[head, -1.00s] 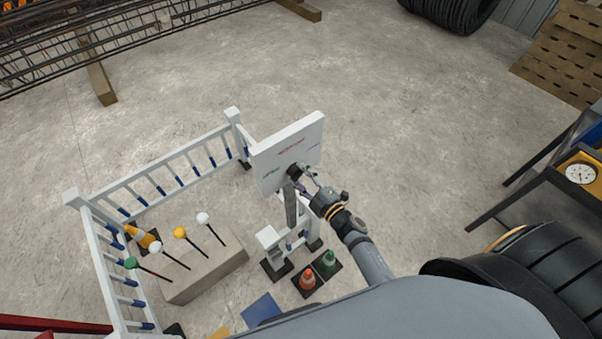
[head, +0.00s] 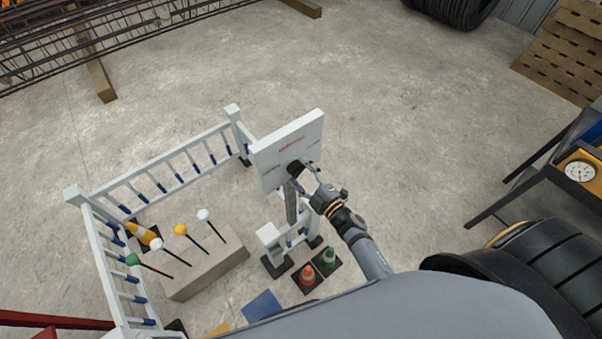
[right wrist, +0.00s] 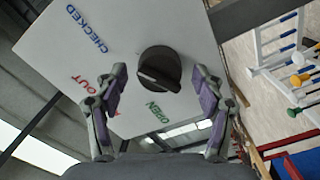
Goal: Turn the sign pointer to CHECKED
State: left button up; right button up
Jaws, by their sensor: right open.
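The white sign board (head: 277,156) stands on a post in the head view, and its face fills the middle of the right wrist view (right wrist: 120,45). It carries a blue CHECKED, a green OPEN and a partly hidden red word ending in OUT. The dark round pointer knob (right wrist: 160,62) sits on the board; its raised bar slants, and I cannot tell which end points. My right gripper (head: 307,172) is open at the board's face, its fingers on either side of the knob in the right wrist view. I cannot tell whether they touch it. My left gripper is not in view.
White railings (head: 165,165) stand left of the sign. A concrete block (head: 205,268) with several ball-topped rods lies inside them.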

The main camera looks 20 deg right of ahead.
jog(key=v, duration=1.2)
